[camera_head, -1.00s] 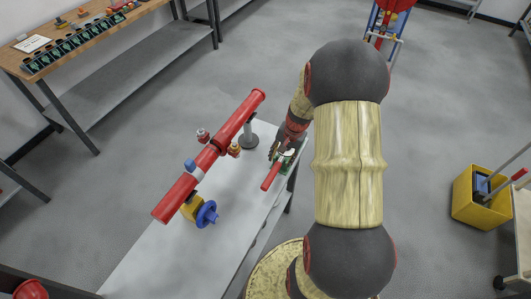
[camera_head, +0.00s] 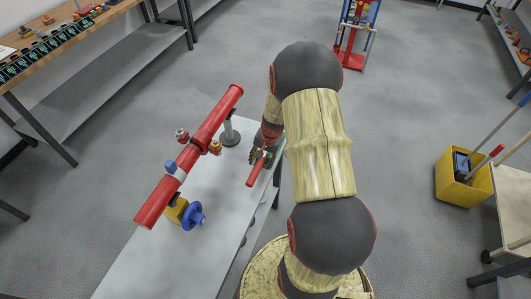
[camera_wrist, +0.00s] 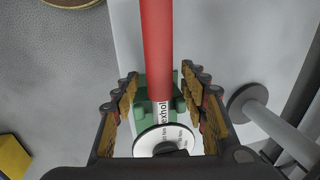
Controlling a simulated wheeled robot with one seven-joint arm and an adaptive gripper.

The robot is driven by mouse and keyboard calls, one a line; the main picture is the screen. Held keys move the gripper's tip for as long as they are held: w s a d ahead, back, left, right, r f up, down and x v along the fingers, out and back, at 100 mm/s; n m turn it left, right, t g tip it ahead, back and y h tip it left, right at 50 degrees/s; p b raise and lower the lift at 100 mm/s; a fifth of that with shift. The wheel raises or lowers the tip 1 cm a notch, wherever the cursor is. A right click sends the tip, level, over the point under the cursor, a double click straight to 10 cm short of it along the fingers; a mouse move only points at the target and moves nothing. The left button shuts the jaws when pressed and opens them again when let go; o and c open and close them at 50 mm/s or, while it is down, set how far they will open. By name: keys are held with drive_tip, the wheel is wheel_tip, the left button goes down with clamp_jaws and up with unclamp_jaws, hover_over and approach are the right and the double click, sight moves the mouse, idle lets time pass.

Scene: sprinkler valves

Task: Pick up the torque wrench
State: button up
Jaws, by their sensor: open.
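The torque wrench has a red handle (camera_head: 257,170) lying along the right edge of the white bench. In the wrist view its red shaft (camera_wrist: 156,45) runs down from the top to a white lettered section and a round white dial (camera_wrist: 165,143). It rests in a green holder (camera_wrist: 178,88). My gripper (camera_head: 262,156) is at the holder end of the wrench. In the wrist view my gripper (camera_wrist: 160,112) is open, with one finger on each side of the wrench and gaps between them and it. The head view hides most of the fingers.
A red pipe (camera_head: 190,150) with valves and a blue handwheel (camera_head: 193,216) stands on the white bench (camera_head: 150,262), left of my gripper. A grey post (camera_head: 230,133) stands close by. A yellow bin (camera_head: 462,185) is at right. The floor between is clear.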

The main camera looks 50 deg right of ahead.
drive_tip(key=shift+c, duration=1.2)
clamp_jaws()
